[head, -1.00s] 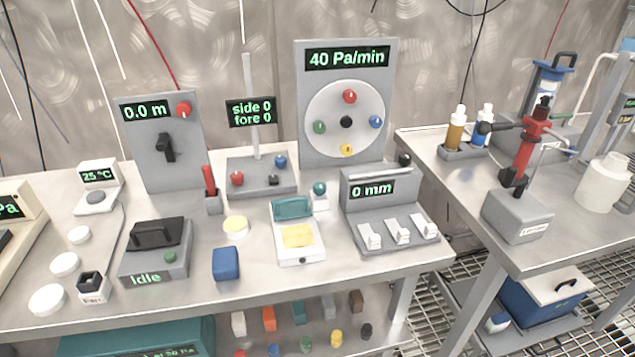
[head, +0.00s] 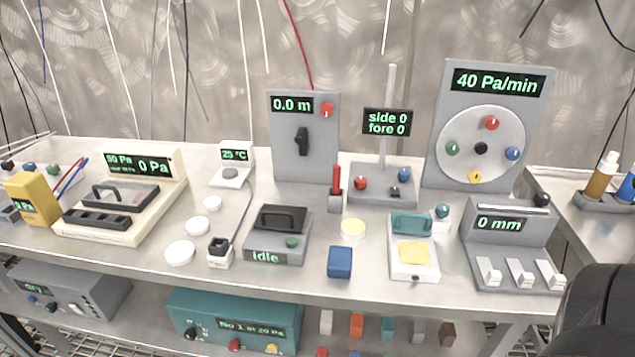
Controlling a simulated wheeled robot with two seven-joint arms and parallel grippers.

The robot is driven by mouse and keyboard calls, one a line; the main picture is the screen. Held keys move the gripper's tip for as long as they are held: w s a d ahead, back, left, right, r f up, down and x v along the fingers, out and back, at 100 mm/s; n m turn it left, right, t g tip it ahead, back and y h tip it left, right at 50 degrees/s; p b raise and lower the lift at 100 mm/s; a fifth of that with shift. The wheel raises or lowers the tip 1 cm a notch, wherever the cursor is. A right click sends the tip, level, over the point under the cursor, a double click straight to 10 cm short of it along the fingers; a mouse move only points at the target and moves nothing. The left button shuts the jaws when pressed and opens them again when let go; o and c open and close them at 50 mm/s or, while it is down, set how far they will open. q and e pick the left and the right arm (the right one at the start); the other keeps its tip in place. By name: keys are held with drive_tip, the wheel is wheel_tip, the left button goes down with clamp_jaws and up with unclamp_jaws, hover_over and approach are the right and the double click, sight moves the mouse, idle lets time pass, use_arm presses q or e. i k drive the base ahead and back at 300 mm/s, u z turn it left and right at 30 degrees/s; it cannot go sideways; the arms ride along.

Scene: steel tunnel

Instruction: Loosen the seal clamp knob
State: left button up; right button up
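No label marks a seal clamp knob, so I cannot tell which knob it is. A grey upright panel (head: 437,160) reads "40 Pa/min" and carries a pale disc (head: 461,128). On the disc are a red knob (head: 491,123), a green knob (head: 453,149), a blue knob (head: 512,153), a yellow knob (head: 475,177) and a black centre knob (head: 481,148). Another grey panel (head: 280,150) reads "0.0 m", with a red knob (head: 327,110) and a black handle (head: 302,141). Neither gripper shows; a dark part of mine fills the lower right corner.
The steel bench (head: 130,270) holds an "Idle" box (head: 262,257), a blue block (head: 340,262), a "0 mm" unit (head: 510,245) and a cream "0 Pa" device (head: 120,237). A teal pump box (head: 205,305) sits below. A second bench begins at right, past a gap.

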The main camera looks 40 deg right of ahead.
sight(442, 209)
drive_tip(key=u, duration=1.25)
drive_tip(key=k, duration=0.8)
drive_tip(key=z, duration=1.35)
